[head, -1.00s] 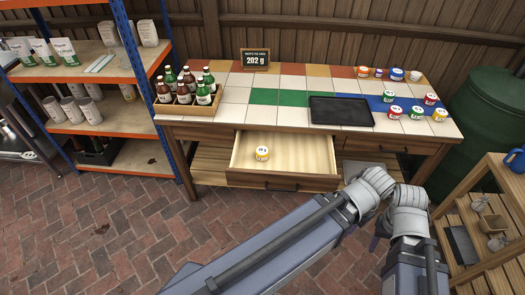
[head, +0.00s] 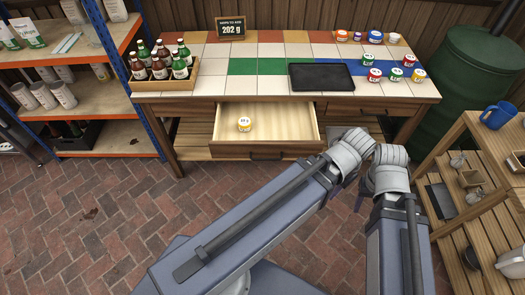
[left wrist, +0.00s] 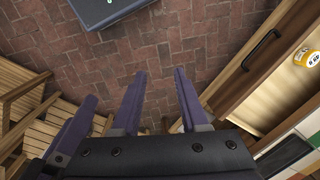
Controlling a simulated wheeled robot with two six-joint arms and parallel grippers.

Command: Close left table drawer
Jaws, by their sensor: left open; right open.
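The left table drawer (head: 285,121) is pulled out of the table (head: 190,106). Its wooden front (head: 225,152) has a dark handle (head: 266,156). A yellow-banded jar (head: 244,124) stands inside it. In the left wrist view the handle (left wrist: 262,48) and the jar (left wrist: 307,58) are at the right. My left gripper (left wrist: 159,76) is open and empty over the brick floor, apart from the drawer front.
The right drawer (head: 368,110) is shut. On the table are a bottle crate (head: 165,87), a black tray (head: 321,77), a sign (head: 230,28) and several jars. A shelf rack (head: 95,90) stands left, a wooden shelf (head: 470,150) right. The brick floor before the drawer is free.

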